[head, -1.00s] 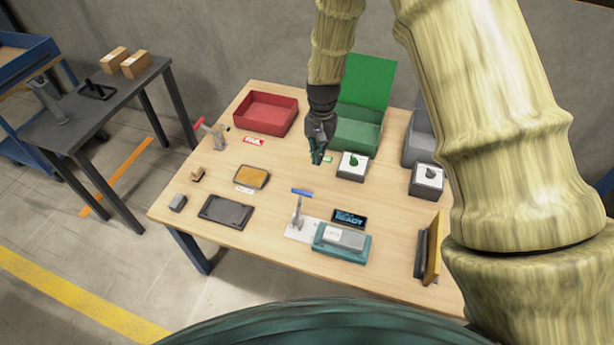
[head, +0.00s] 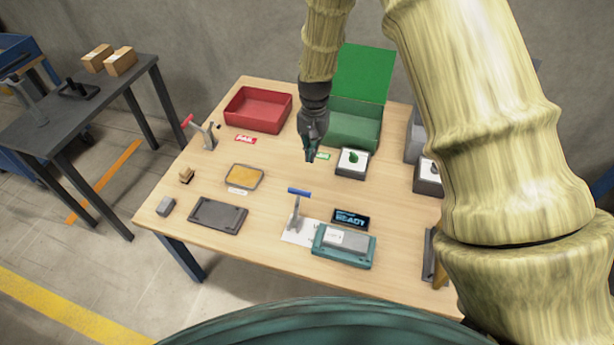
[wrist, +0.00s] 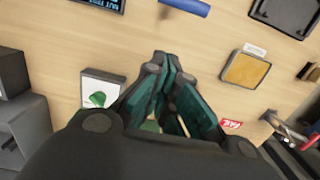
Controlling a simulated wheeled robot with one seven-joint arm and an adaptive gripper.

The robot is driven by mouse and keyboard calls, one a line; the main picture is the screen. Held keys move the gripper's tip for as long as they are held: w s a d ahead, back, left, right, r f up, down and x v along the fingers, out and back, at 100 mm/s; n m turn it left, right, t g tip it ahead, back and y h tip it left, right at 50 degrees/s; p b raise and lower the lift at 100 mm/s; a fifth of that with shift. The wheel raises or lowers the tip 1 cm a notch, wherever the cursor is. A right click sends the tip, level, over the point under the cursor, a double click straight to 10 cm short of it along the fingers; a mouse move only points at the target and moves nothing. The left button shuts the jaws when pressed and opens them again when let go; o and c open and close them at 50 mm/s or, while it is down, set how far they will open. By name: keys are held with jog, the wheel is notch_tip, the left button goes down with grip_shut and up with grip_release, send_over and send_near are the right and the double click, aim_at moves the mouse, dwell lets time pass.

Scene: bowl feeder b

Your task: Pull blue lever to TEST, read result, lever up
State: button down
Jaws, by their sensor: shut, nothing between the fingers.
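The blue lever (head: 299,192) stands upright on a grey post at the front middle of the table. Its blue handle (wrist: 185,6) also shows at the top edge of the wrist view. In the wrist view the fingertips (wrist: 162,58) meet.
A red bin (head: 258,108) with a FAIL label and a green bin (head: 352,124) stand at the back. A red-handled lever (head: 203,132) is at the left. A white-topped box with a green knob (head: 353,162) stands right of my gripper. A yellow pad (head: 244,176) and dark tray (head: 218,215) lie left.

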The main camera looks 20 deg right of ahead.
jog(key=s+a+f+p, duration=0.2)
jog(key=s+f+p, duration=0.1)
jog(key=f, duration=0.5)
jog(key=shift+s+a+f, duration=0.15)
jog(key=shift+s+a, duration=0.1)
jog(key=shift+s, duration=0.1)
dwell(0.4)
